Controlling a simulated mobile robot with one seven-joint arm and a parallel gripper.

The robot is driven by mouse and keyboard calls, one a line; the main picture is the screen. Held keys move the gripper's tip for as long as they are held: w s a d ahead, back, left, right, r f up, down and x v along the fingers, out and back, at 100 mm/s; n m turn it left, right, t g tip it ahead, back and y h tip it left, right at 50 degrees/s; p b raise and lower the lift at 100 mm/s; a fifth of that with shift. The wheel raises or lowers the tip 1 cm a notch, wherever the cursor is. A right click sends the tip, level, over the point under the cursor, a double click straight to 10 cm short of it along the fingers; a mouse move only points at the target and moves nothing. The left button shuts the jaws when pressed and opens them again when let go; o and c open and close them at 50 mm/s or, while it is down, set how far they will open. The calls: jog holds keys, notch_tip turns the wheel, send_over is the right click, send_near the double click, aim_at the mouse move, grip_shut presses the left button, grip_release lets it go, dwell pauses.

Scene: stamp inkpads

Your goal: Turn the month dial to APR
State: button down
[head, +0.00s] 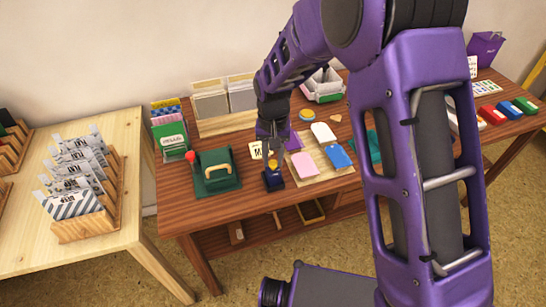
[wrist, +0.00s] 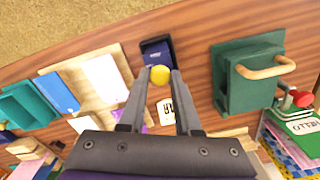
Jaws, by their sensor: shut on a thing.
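The month dial is a small dark blue block (head: 273,181) standing near the front edge of the brown table. It also shows in the wrist view (wrist: 156,50), with a round yellow knob (wrist: 160,75) on its near side. My gripper (wrist: 160,80) is shut on the yellow knob, one finger on each side of it. In the head view my gripper (head: 271,160) reaches down over the block from behind. The month set on the dial cannot be read. A white card (head: 256,150) with dark lettering lies behind the block, partly hidden; its full word is unclear.
A green stamp press (head: 216,171) with a tan handle stands to the left. A tan board (head: 330,160) with pink, white and blue pads lies close on the right. A pale wooden table (head: 120,215) with a rack of packets is further left.

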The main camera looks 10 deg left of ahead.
aim_at(273, 162)
jog(key=n, duration=0.6)
jog(key=shift+p, duration=0.3)
jog(key=n+p, duration=0.1)
jog(key=n, duration=0.6)
dwell(0.4)
jog(key=c, duration=0.6)
grip_release()
jog(key=shift+r, duration=0.1)
notch_tip(273, 162, up, 17)
jog(key=p, duration=0.2)
jog(key=shift+r, duration=0.1)
